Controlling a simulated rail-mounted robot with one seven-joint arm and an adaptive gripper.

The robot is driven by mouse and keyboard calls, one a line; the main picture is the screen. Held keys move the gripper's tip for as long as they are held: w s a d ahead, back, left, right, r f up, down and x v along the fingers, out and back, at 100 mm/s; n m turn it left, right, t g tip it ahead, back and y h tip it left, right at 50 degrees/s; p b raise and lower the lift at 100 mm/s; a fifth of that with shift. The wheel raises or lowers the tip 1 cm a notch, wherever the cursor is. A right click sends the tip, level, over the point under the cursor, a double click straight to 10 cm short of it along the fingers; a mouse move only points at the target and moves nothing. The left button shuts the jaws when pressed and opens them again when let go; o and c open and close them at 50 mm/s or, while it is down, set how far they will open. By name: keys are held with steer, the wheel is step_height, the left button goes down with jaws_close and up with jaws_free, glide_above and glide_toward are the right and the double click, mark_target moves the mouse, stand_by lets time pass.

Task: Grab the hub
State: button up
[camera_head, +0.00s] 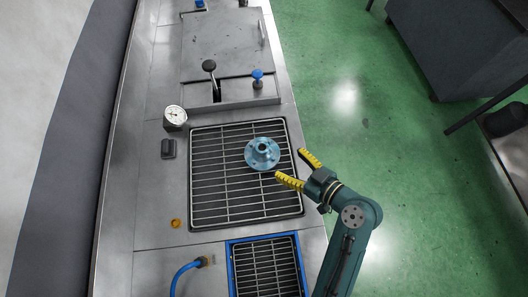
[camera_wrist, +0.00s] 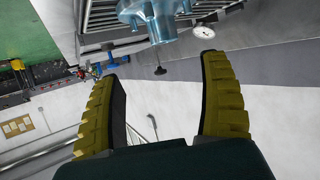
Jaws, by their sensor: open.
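The hub (camera_head: 262,153) is a blue-grey flanged disc with a raised centre neck. It sits on the metal grate (camera_head: 208,190) in the steel bench. My gripper (camera_head: 295,169) has yellow ribbed fingers spread apart, just right of the hub in the head view, with nothing between them. In the wrist view, the hub (camera_wrist: 156,16) shows at the top, beyond the fingertips and roughly between them, partly cut off by the picture's edge. My gripper (camera_wrist: 162,68) is open and empty there too, apart from the hub.
A pressure gauge (camera_head: 174,116) stands left of the grate. A black-knobbed lever (camera_head: 210,68) and a blue knob (camera_head: 257,77) stand behind it. A blue-framed grate (camera_head: 266,268) and a blue hose (camera_head: 183,274) are at the front. Green floor lies right of the bench.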

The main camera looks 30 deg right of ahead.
mark_target(266, 150)
steer(key=x, duration=0.7)
steer(key=shift+a+x, duration=0.15)
steer(key=shift+x, duration=1.15)
steer(key=shift+a+x, duration=0.2)
steer(key=shift+x, duration=1.15)
